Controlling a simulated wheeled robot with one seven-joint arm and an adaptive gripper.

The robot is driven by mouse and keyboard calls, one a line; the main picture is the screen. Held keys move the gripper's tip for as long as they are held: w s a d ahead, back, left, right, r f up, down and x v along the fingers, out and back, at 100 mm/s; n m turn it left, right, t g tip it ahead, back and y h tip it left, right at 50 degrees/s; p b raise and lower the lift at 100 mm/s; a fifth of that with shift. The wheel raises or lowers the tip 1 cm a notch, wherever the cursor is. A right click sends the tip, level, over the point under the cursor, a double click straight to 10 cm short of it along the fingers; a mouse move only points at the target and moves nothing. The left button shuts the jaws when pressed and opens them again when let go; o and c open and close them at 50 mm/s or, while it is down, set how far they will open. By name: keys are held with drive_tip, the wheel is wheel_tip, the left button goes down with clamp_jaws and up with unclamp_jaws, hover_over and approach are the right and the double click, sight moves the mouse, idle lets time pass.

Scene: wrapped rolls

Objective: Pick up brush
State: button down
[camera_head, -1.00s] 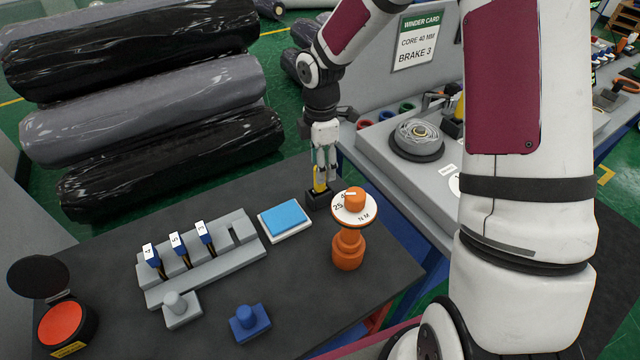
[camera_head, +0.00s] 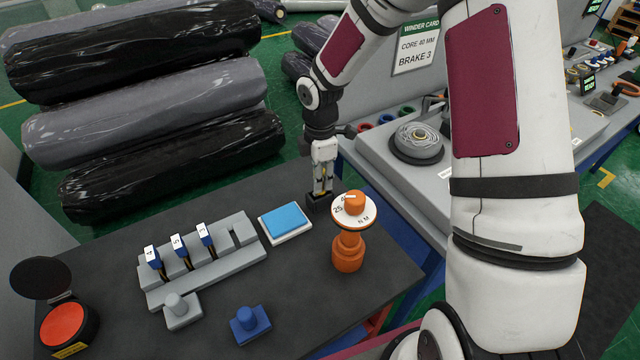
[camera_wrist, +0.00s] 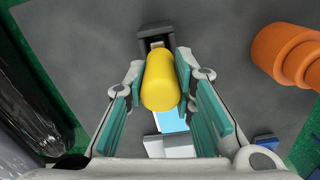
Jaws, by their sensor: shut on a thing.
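The brush shows its yellow handle (camera_wrist: 160,82) in the wrist view, standing end-on between the teal-padded fingers of my gripper (camera_wrist: 160,92). The fingers are closed on the handle from both sides. The brush's lower end is hidden, and it stands at a black holder (camera_wrist: 155,32). In the head view my gripper (camera_head: 322,186) points down just above the same black holder (camera_head: 319,203) at the table's far right edge. The fingers cover nearly all of the handle there. Whether the brush's lower end is still in the holder, I cannot tell.
An orange dial stand (camera_head: 347,250) is close to the right of the holder. A blue pad (camera_head: 284,221) on a white base lies to the left. A grey rack (camera_head: 205,262) with several blue pieces and a red button (camera_head: 65,324) stand further left.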

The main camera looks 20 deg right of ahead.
drive_tip(key=shift+r, duration=0.1)
wheel_tip(320, 180, up, 10)
drive_tip(key=shift+f, duration=0.1)
drive_tip(key=shift+f, duration=0.1)
idle(0.7)
